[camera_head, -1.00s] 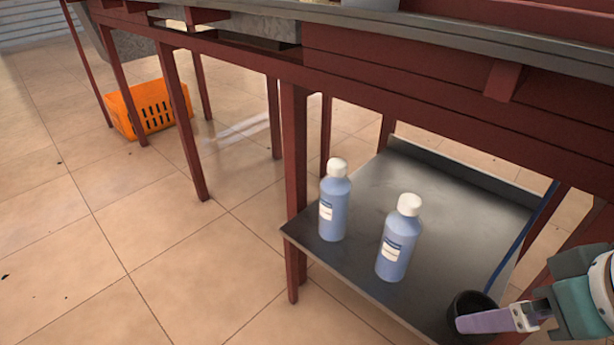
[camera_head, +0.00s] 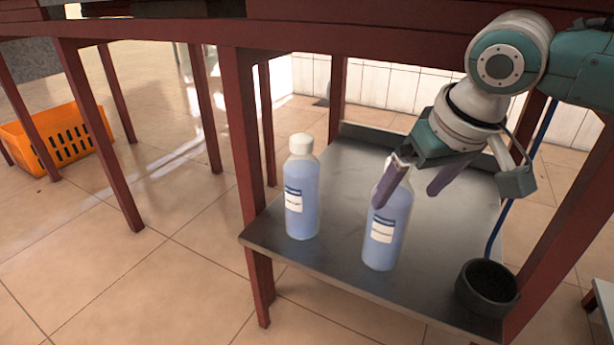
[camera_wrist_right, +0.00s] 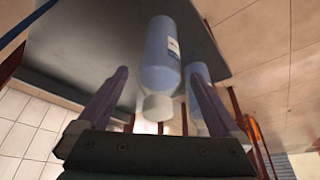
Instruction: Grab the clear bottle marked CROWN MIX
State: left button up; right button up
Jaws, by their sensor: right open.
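Two translucent bluish bottles with white caps and white-and-blue labels stand upright on a low dark metal shelf (camera_head: 345,180). The left bottle (camera_head: 305,205) is clear of my gripper. The right bottle (camera_head: 383,240) stands under my right gripper (camera_head: 406,199), whose purple fingers are open and partly cover its upper part. In the right wrist view, the nearer bottle (camera_wrist_right: 160,55) lies between the open fingers (camera_wrist_right: 158,76), cap toward the palm. The other bottle (camera_wrist_right: 198,72) is partly behind one finger. The label print is too small to read. My left gripper is not in view.
A dark round pot (camera_head: 487,288) stands at the shelf's front right corner. Red table legs (camera_head: 245,170) and a red beam (camera_head: 290,38) frame the shelf. An orange basket (camera_head: 60,138) sits on the floor at left. Bare shelf lies behind the bottles.

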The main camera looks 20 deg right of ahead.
aim_at(394, 200)
jog(key=shift+w, duration=0.45)
jog(key=b+x, duration=0.4)
jog(key=x, duration=0.1)
jog(key=shift+w+b, duration=0.15)
jog(key=shift+b, duration=0.15)
jog(key=shift+c, duration=0.2)
grip_shut()
jog(key=shift+r, duration=0.1)
